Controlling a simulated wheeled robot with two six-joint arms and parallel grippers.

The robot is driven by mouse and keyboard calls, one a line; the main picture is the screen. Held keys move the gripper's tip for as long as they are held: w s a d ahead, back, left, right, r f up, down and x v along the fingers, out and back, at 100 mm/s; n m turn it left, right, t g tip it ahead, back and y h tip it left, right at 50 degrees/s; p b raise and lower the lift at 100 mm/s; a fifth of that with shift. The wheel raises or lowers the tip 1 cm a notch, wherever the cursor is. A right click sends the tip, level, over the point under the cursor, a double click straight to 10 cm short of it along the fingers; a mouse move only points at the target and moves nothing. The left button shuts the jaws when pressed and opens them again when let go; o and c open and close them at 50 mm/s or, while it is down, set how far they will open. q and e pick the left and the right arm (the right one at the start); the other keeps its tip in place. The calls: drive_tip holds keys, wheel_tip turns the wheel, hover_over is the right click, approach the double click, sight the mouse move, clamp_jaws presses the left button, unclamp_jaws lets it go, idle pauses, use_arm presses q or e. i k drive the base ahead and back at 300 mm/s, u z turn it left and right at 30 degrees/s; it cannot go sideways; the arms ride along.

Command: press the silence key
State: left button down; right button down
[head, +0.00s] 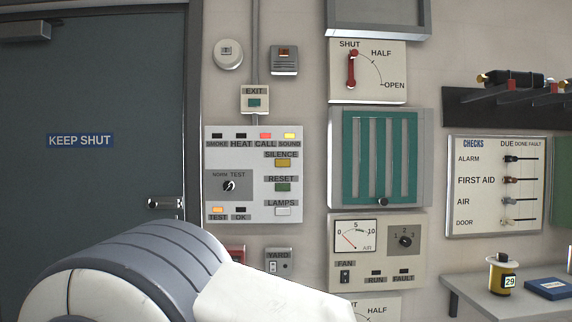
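The red CALL lamp (265,136), the yellow SOUND lamp (289,136) and the orange TEST lamp (218,210) look lit. SMOKE, HEAT and OK look dark. Neither of my grippers is in view. A large white and grey link of my arm fills the lower left, below the panel.
A grey door (100,100) marked KEEP SHUT is at the left. Right of the panel are a red lever plate (390,70), a green-slatted vent (355,155) and a fan panel (340,260). A shelf with a yellow spool (501,275) stands lower right. The panel's front is unobstructed.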

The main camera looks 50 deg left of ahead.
sight(279, 162)
drive_tip(key=u, duration=0.35)
drive_tip(key=i, duration=0.6)
drive_tip(key=u, duration=1.1)
drive_tip(key=i, duration=0.5)
drive_tip(key=u, duration=0.4)
